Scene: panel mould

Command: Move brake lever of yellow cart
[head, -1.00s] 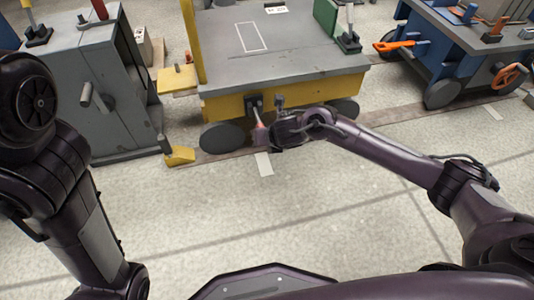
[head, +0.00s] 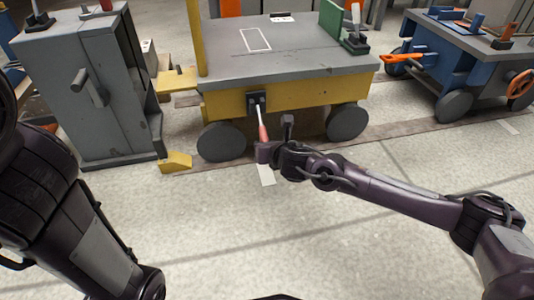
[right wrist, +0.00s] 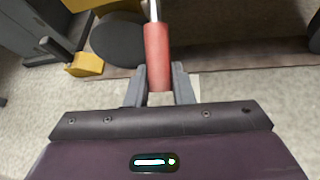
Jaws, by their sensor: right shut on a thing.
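The yellow cart (head: 300,97) has a grey top and dark wheels. Its brake lever (head: 263,131) is a metal rod with a red grip, hanging from a dark bracket (head: 256,99) on the cart's front side. My right gripper (head: 267,151) is at the lower end of the lever. In the right wrist view, the red grip (right wrist: 157,48) lies between the two fingers of my right gripper (right wrist: 160,86), which is shut on it. My left arm shows at the left of the head view, but its gripper is out of frame.
A grey cabinet (head: 105,105) with a handle stands left of the cart. A yellow wedge (head: 175,162) lies on the floor between them. A blue cart (head: 455,75) with orange parts stands at the right. The floor in front is mostly clear.

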